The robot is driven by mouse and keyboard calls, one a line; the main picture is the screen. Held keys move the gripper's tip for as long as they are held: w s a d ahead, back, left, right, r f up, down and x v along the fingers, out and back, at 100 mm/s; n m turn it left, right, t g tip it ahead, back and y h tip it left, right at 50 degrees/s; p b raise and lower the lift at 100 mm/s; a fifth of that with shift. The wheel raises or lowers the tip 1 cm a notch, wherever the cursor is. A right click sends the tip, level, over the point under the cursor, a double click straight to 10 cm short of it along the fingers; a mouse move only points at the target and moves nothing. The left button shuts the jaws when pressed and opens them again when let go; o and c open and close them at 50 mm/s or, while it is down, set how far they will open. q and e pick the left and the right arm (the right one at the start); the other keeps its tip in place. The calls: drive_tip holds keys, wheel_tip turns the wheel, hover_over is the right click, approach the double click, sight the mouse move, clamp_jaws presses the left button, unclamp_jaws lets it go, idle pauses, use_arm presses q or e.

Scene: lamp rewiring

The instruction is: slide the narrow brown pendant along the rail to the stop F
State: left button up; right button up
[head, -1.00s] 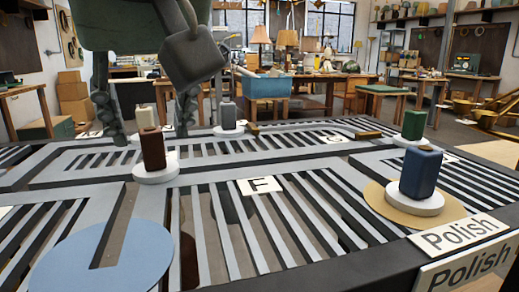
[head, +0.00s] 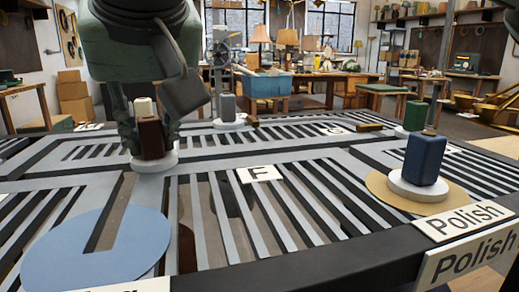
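The narrow brown pendant (head: 151,138) stands upright on a round white base (head: 155,164) in a slot of the grey slatted rail board, at the left in the head view. My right gripper (head: 151,146) comes down from above with a finger on each side of it. The fingers look shut on its sides and hide part of it. The stop F label (head: 259,174) lies to the right of the pendant and a little nearer to me. My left gripper is not in view.
A blue pendant (head: 423,160) stands on a tan disc (head: 378,188) at the right. A green pendant (head: 415,116), a grey pendant (head: 228,107) and a cream pendant (head: 143,107) stand farther back. A pale blue disc (head: 60,250) lies front left. Slats near F are clear.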

clamp_jaws()
drive_tip(key=shift+w+d+p, duration=0.1)
drive_tip(key=shift+w+d, duration=0.45)
drive_tip(key=shift+d, duration=1.3)
drive_tip(key=shift+w+d+p, duration=0.15)
drive_tip(key=shift+w+d, duration=0.35)
drive_tip(key=shift+d, duration=1.3)
drive_tip(key=shift+w+d+p, duration=0.1)
drive_tip(key=shift+w+d, duration=0.45)
drive_tip(key=shift+d, duration=1.3)
drive_tip(key=o, duration=0.7)
unclamp_jaws()
drive_tip(key=shift+f, duration=0.1)
drive_tip(key=v, duration=1.2)
